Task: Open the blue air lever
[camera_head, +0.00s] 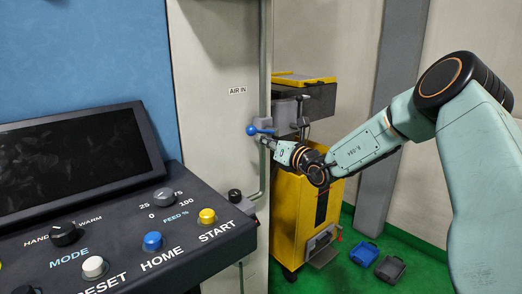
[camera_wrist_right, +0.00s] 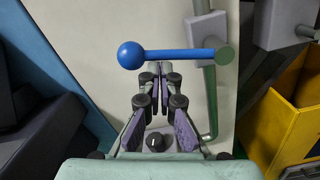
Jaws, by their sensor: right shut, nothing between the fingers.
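The blue air lever (camera_head: 258,130) is on a pipe beside the "AIR IN" label in the head view. It has a round blue ball at its left end and lies roughly horizontal. In the right wrist view the lever (camera_wrist_right: 180,55) crosses the top middle, its ball at left and a grey-green pivot at right. My right gripper (camera_head: 265,140) is shut and empty, with its tips just below the lever. In the wrist view its fingertips (camera_wrist_right: 160,68) meet just under the bar; I cannot tell if they touch it. My left gripper is not in view.
A control panel (camera_head: 120,215) with knobs and buttons fills the lower left. A yellow machine (camera_head: 288,215) stands behind my right gripper. A grey vertical pipe (camera_head: 264,60) runs along the pale wall. Blue and grey cases (camera_head: 364,254) lie on the green floor.

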